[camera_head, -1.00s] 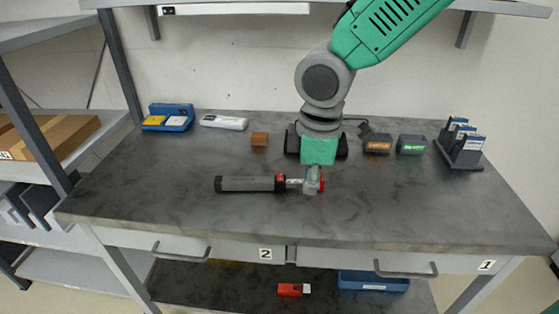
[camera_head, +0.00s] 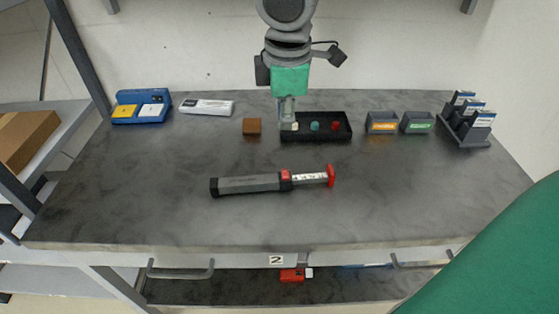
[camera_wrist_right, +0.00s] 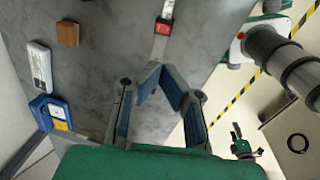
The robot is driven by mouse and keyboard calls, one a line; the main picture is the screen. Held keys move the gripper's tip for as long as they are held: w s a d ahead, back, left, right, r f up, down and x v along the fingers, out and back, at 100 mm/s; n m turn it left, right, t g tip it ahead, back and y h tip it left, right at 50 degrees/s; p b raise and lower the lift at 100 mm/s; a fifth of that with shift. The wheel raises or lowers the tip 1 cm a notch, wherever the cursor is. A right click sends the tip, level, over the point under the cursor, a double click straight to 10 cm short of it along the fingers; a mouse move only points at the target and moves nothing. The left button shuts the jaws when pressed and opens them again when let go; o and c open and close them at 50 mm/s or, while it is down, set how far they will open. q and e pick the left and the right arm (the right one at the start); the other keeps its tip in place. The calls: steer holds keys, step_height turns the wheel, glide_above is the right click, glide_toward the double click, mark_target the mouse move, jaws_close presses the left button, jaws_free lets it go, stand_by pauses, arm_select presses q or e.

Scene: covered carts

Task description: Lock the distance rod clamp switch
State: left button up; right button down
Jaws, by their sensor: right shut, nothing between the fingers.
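The distance rod (camera_head: 250,184) lies on the dark tabletop in the head view, with a dark grey handle to the left. Its red clamp switch (camera_head: 286,176) sits where the handle meets the scaled white rod, which ends in a red tip (camera_head: 331,175). In the wrist view the red clamp (camera_wrist_right: 163,28) shows at the top, beyond the fingers. My right gripper (camera_head: 287,123) is shut and empty, apart from the rod, in front of the left end of a black tray. It also shows in the wrist view (camera_wrist_right: 160,70). Whether the switch is locked cannot be told.
The black tray (camera_head: 318,137) holds several coloured round parts. Beside it are a brown block (camera_head: 252,126), small grey boxes (camera_head: 382,122) and a rack (camera_head: 465,137). A blue case (camera_head: 141,111) and a white device (camera_head: 206,106) stand back left. The front tabletop is clear.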

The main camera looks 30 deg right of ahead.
steer(key=b, duration=0.2)
glide_above(283, 172)
steer(key=f, duration=0.5)
steer(key=s+f, duration=0.1)
steer(key=f, duration=0.2)
steer(key=shift+d+f, duration=0.2)
steer(key=shift+f, duration=0.1)
steer(key=f, duration=0.4)
steer(key=shift+w+a, duration=0.25)
steer(key=shift+w, duration=0.1)
steer(key=shift+w+f, duration=0.1)
steer(key=shift+f, duration=0.65)
